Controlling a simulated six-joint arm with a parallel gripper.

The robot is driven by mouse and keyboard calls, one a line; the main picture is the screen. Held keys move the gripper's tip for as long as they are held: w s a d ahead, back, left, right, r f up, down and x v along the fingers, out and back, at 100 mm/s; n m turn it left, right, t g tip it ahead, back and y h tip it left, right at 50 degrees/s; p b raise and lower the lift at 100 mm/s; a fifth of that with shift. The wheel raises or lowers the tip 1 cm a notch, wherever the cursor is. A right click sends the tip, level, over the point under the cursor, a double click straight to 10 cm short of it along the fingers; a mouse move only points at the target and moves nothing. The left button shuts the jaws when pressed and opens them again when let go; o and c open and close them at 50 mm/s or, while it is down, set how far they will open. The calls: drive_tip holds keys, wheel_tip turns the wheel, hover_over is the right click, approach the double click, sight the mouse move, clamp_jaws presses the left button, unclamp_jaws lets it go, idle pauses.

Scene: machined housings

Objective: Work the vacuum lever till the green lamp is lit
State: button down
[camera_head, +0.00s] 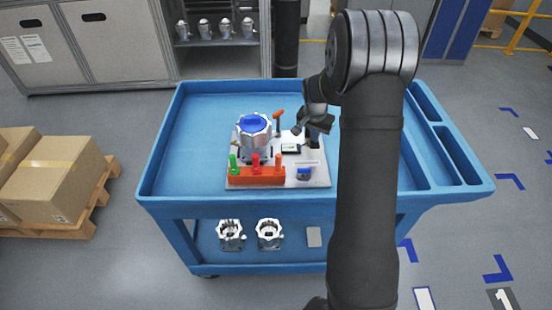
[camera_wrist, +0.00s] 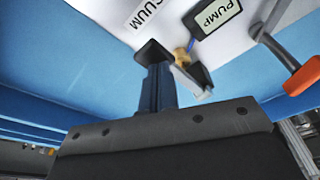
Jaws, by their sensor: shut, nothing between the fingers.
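A lever with an orange handle (camera_head: 279,115) stands at the back of the white board, right of the housing (camera_head: 254,139) with its blue lid. In the wrist view an orange handle (camera_wrist: 302,78) on a grey arm is at the right edge, apart from my fingers. My gripper (camera_head: 312,137) is shut and empty, low over the board's right side; in the wrist view its dark fingertips (camera_wrist: 172,62) are near a small brass-coloured part (camera_wrist: 182,57). A dark-framed panel marked PUMP (camera_wrist: 216,17) lies beyond; it also shows in the head view (camera_head: 290,148). I cannot make out a lit green lamp.
An orange rack (camera_head: 257,175) with green and red pieces is at the board's front. A small blue part (camera_head: 304,174) sits to its right. The board (camera_head: 319,179) lies on a blue cart (camera_head: 190,110), whose top is clear at left. Two more housings stand on the lower shelf.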

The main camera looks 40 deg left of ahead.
drive_tip(key=shift+x, duration=0.9)
drive_tip(key=shift+w+v, duration=0.2)
drive_tip(key=shift+v, duration=1.3)
drive_tip(key=shift+w+v, duration=0.25)
drive_tip(key=shift+v, duration=1.3)
drive_tip(key=shift+a, duration=0.1)
drive_tip(key=shift+s+x, duration=0.2)
drive_tip(key=shift+x, duration=0.8)
drive_tip(key=shift+s+x, duration=0.2)
drive_tip(key=shift+x, duration=0.75)
drive_tip(key=shift+s+x, duration=0.2)
drive_tip(key=shift+x, duration=0.8)
drive_tip(key=shift+w+v, duration=0.2)
drive_tip(key=shift+v, duration=0.75)
drive_tip(key=shift+w+v, duration=0.2)
drive_tip(key=shift+v, duration=0.8)
drive_tip(key=shift+w+v, duration=0.2)
drive_tip(key=shift+v, duration=0.75)
drive_tip(key=shift+r, duration=0.15)
